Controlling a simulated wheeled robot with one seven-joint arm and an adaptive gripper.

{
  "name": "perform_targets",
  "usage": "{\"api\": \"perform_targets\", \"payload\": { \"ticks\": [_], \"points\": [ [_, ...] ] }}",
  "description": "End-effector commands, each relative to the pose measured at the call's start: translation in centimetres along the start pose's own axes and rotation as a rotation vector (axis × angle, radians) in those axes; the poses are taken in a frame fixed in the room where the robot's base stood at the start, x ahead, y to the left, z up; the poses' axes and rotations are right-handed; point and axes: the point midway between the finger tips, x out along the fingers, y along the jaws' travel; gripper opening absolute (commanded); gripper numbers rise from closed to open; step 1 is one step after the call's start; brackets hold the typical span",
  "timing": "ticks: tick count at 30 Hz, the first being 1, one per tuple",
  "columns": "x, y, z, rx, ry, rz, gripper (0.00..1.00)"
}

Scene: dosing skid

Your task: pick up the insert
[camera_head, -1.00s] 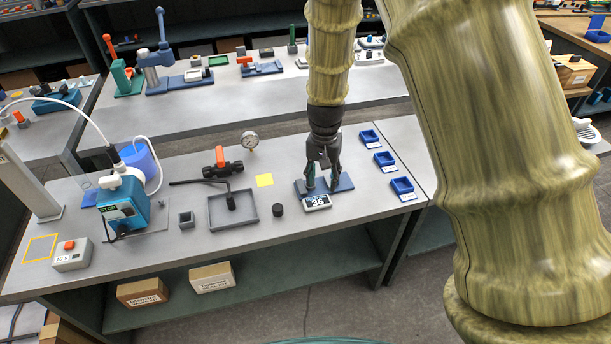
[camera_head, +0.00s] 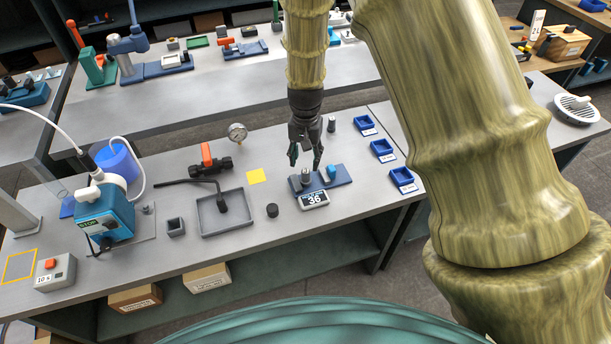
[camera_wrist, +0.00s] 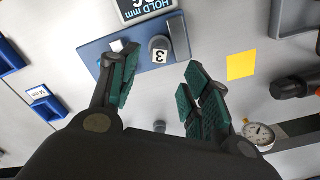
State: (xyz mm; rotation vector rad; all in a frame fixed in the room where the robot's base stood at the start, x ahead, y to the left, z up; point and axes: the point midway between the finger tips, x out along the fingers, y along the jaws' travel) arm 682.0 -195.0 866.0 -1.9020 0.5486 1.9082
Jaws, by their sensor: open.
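My gripper (camera_head: 305,160) is open and empty over the back part of a blue base plate (camera_head: 340,180). It also shows in the wrist view (camera_wrist: 158,72), fingers spread. A loose grey cylinder (camera_head: 331,123) stands on the table behind the plate. I cannot tell which piece is the insert.
A display reading 36 (camera_head: 314,199) is at the plate's front. Blue bins (camera_head: 382,148) stand to the right. A black knob (camera_head: 272,210), a grey tray (camera_head: 224,226), a yellow square (camera_head: 256,176) and a gauge (camera_head: 237,132) lie to the left.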

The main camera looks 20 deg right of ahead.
Motion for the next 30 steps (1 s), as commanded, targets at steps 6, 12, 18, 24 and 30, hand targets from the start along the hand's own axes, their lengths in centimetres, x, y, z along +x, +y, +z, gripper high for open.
{"api": "perform_targets", "payload": {
  "ticks": [6, 12, 18, 24, 30],
  "points": [
    [0.7, 0.1, 0.1, 0.002, 0.001, 0.0, 0.48],
    [2.5, 0.3, 0.7, 0.005, -0.002, 0.0, 0.48],
    [4.6, 0.3, 1.0, 0.005, -0.002, 0.0, 0.48],
    [5.7, 0.3, 0.9, 0.004, 0.0, -0.001, 0.48],
    [5.8, 0.3, 0.9, 0.004, 0.001, -0.001, 0.48]
  ]
}}
